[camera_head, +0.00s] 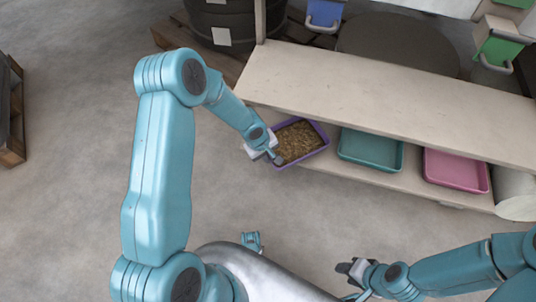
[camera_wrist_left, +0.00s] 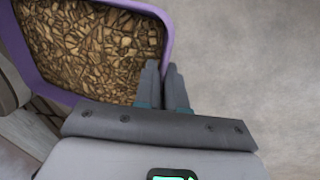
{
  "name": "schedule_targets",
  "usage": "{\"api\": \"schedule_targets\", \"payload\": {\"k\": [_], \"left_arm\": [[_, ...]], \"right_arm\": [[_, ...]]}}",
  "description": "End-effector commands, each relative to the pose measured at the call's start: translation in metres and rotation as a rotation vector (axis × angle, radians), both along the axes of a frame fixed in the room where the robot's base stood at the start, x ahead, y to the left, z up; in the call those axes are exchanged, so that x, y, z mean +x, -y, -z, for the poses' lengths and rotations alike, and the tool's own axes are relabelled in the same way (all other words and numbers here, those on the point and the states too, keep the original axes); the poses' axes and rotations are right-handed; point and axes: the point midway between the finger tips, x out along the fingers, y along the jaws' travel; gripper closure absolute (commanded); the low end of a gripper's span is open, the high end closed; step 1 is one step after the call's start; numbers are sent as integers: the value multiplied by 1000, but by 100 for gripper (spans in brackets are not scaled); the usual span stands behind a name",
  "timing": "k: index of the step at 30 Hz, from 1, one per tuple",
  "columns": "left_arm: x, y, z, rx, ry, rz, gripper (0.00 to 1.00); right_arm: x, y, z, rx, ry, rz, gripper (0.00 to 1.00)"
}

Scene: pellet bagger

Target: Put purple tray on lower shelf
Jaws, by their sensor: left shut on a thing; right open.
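The purple tray (camera_head: 324,134) is filled with brown pellets and sits at the left end of the lower shelf (camera_head: 333,166), partly under the upper shelf. Its near-left edge reaches to the shelf's front edge or beyond. My left gripper (camera_head: 277,158) is shut on the tray's rim at its near-left side. In the left wrist view the tray's purple rim (camera_wrist_left: 168,30) runs up to my closed fingers (camera_wrist_left: 168,88). Whether the tray rests fully on the shelf I cannot tell. My right gripper (camera_head: 352,270) is open and empty over the floor at the bottom.
An empty teal tray (camera_head: 370,148) and a pink tray (camera_head: 456,168) stand to the right on the lower shelf. The wide upper shelf (camera_head: 390,95) overhangs them. A white cylinder (camera_head: 516,194) is at the right end. The floor in front is clear.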

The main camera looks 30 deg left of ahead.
Motion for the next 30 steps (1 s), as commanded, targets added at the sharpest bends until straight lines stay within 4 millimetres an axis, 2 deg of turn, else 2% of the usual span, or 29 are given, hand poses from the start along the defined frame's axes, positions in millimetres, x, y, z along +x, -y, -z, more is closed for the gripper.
{"api": "schedule_targets", "payload": {"k": [5, 6, 7, 8, 16, 19, 30], "left_arm": [[1, -1, 3, 0, 3, -1, 100], [1, -1, 1, 1, 0, -1, 77], [1, -1, 1, 1, 0, -1, 67], [1, -1, 1, 1, 0, -1, 65], [3, -1, 0, 0, 0, -1, 65], [2, -2, -7, 1, 0, -1, 65], [-15, -13, -88, 1, 2, -1, 65]], "right_arm": [[1, 0, 4, 0, 2, 2, 57], [0, 1, 2, 0, 1, 3, 57], [0, 0, 2, 0, 1, 3, 57], [0, 0, 2, 0, 1, 3, 57], [0, 0, 1, 0, 1, 1, 57], [0, 0, -4, 0, -1, -1, 57], [-1, -1, -37, 0, -2, -4, 57]]}}
